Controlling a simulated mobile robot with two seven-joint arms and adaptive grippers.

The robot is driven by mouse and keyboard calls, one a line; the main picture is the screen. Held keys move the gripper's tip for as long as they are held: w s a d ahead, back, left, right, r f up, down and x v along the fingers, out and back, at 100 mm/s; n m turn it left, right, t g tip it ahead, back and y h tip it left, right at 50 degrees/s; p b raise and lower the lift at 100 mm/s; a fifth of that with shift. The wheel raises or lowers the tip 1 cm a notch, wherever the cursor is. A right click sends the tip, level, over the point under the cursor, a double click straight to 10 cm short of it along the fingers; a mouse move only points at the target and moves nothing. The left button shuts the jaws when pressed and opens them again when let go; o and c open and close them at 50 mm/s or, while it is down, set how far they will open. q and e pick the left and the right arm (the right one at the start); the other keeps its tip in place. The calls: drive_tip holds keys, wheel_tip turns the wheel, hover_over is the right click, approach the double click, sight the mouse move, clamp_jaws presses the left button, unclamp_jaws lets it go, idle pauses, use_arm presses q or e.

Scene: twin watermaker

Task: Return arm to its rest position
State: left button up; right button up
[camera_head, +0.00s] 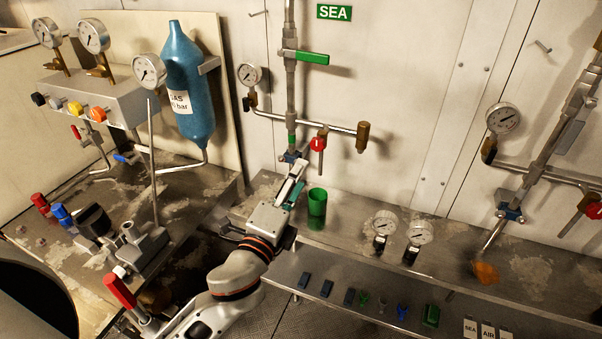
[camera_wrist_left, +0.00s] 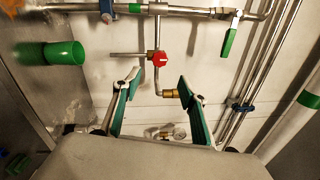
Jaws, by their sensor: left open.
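My left arm (camera_head: 238,272) reaches in from the bottom left of the head view, extended over the bench toward the wall piping. My left gripper (camera_head: 296,180) is open, beside the green cup and below the red valve knob. In the left wrist view its two green-padded fingers (camera_wrist_left: 158,105) stand wide apart with nothing between them touching the pads. A brass fitting (camera_wrist_left: 177,94) and the red knob (camera_wrist_left: 159,58) show beyond the fingers. My right gripper is in neither view.
The green cup (camera_head: 317,208) stands on the bench close to the gripper. Two loose gauges (camera_head: 384,228) stand to its right. A lower shelf (camera_head: 462,309) holds small parts and labels. A blue gas cylinder (camera_head: 187,95) and a gauge manifold (camera_head: 103,97) are at the left.

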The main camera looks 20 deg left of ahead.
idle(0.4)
use_arm(q)
drive_tip(key=s+f+n+g+h, duration=0.1)
drive_tip(key=s+f+n+g, duration=0.15)
drive_tip(key=f, duration=0.65)
drive_tip(key=s+f+n+g, duration=0.2)
drive_tip(key=f+n, duration=0.2)
drive_tip(key=f, duration=0.5)
drive_tip(key=s+a+f+n+g, duration=0.2)
drive_tip(key=s+f+n+g, duration=0.2)
drive_tip(key=s+f+n, duration=0.6)
drive_tip(key=s+f, duration=0.5)
drive_tip(key=f, duration=0.4)
drive_tip(key=shift+s, duration=0.4)
